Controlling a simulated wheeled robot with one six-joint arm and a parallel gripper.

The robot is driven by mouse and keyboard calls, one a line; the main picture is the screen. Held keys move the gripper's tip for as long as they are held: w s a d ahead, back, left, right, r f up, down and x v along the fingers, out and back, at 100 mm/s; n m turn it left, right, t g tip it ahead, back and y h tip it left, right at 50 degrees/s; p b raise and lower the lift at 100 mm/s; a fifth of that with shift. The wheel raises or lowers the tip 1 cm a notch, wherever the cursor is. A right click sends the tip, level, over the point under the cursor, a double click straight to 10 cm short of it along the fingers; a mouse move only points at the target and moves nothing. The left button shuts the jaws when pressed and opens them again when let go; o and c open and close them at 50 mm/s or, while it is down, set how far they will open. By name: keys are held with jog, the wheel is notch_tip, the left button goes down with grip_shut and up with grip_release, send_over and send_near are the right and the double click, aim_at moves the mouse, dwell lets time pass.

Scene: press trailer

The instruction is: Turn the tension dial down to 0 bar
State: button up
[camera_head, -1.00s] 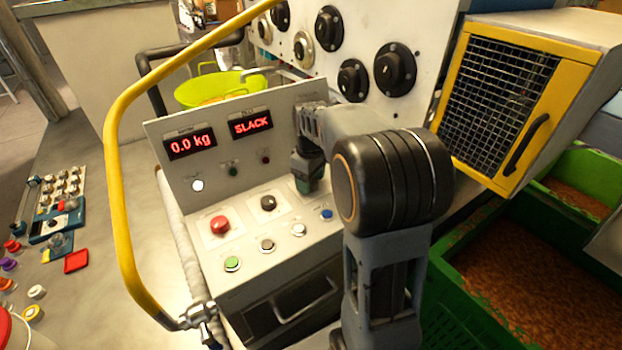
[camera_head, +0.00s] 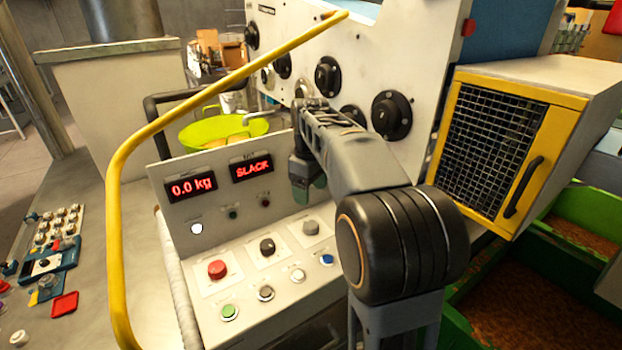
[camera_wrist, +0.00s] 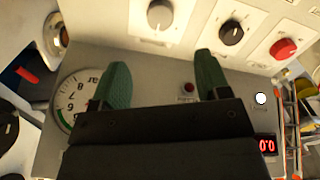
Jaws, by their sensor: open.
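The knobs' labels are too small to read, so I cannot tell which is the tension dial. In the wrist view the grey knob (camera_wrist: 160,14) and black knob (camera_wrist: 232,32) lie just beyond my fingertips, apart from them. A round white gauge marked in bar (camera_wrist: 72,98) is partly hidden by a finger; its reading is unclear. My gripper (camera_wrist: 161,62) is open and empty, above the console near its back panel.
Displays read "0.0 kg" (camera_head: 192,186) and "SLACK" (camera_head: 252,168). A yellow rail (camera_head: 118,230) curves around the console's left side. Several large black knobs (camera_head: 391,115) sit on the white wall behind. A yellow-framed mesh door (camera_head: 492,140) stands at right.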

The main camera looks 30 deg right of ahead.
jog(key=shift+r, duration=1.4)
jog(key=s+a+f+m+t, duration=0.1)
jog(key=s+a+f+m, duration=0.1)
jog(key=s+a+f, duration=0.1)
jog(key=s+a+f+m+t, duration=0.1)
jog(key=s+a+f+m, duration=0.1)
jog(key=s+f, duration=0.3)
jog(key=s+a+f+m+t, duration=0.1)
jog(key=s+a+f+m, duration=0.1)
jog(key=s, duration=0.5)
jog(key=shift+s+a+f+t, duration=0.15)
jog(key=shift+a+f, duration=0.25)
jog(key=shift+f, duration=0.2)
jog(key=shift+s+a+f+t, duration=0.15)
jog(key=shift+a+f, duration=0.25)
jog(key=shift+f, duration=0.2)
jog(key=shift+s+a+r, duration=0.15)
jog(key=shift+r, duration=0.05)
jog(key=shift+a+r+t, duration=0.2)
jog(key=shift+r+t, duration=0.1)
jog(key=shift+r, duration=0.05)
